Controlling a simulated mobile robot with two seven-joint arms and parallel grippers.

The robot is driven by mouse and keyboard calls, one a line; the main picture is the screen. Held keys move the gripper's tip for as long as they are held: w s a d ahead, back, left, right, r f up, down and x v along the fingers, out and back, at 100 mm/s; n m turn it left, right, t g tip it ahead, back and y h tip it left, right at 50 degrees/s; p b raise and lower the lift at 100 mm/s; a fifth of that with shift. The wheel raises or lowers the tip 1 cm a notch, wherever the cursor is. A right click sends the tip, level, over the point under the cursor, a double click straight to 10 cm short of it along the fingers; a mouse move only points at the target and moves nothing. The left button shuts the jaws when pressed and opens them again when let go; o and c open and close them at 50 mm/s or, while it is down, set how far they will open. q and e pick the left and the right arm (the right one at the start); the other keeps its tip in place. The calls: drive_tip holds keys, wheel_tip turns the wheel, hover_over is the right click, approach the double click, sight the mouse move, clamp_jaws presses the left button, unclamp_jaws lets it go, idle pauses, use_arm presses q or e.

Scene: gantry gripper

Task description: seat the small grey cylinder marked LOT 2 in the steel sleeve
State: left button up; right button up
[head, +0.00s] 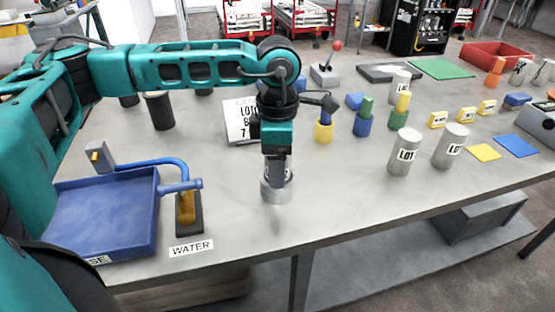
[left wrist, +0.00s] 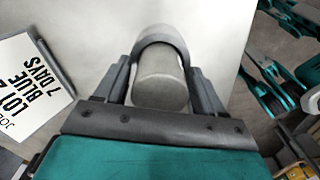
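A plain grey cylinder (left wrist: 158,88) is between the fingers of my left gripper (head: 277,172) and appears gripped on both sides. No label shows on its visible side, so I cannot read a lot number. The steel sleeve (head: 276,194) stands on the bench directly below the gripper. In the left wrist view the sleeve's rim (left wrist: 160,36) curves around the cylinder's far end. The cylinder is in line with the sleeve, but I cannot tell how deep it sits. Grey cylinders with LOT labels stand at the right (head: 404,155) (head: 450,148); their numbers are unclear. My right gripper is not in view.
A blue tray (head: 105,215) and a WATER label (head: 191,248) are at the left. A white sign (head: 238,120) stands behind the gripper. Blue, yellow and green cylinders (head: 362,124) stand to its right. The bench front right of the sleeve is clear.

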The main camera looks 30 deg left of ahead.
use_arm(q)
drive_tip(key=shift+o, duration=0.7)
drive_tip(key=shift+r, duration=0.1)
drive_tip(key=shift+r+p, duration=0.2)
drive_tip(key=shift+p, duration=0.1)
wheel_tip(320, 180, up, 12)
drive_tip(key=shift+f, duration=0.1)
drive_tip(key=shift+s+f, duration=0.1)
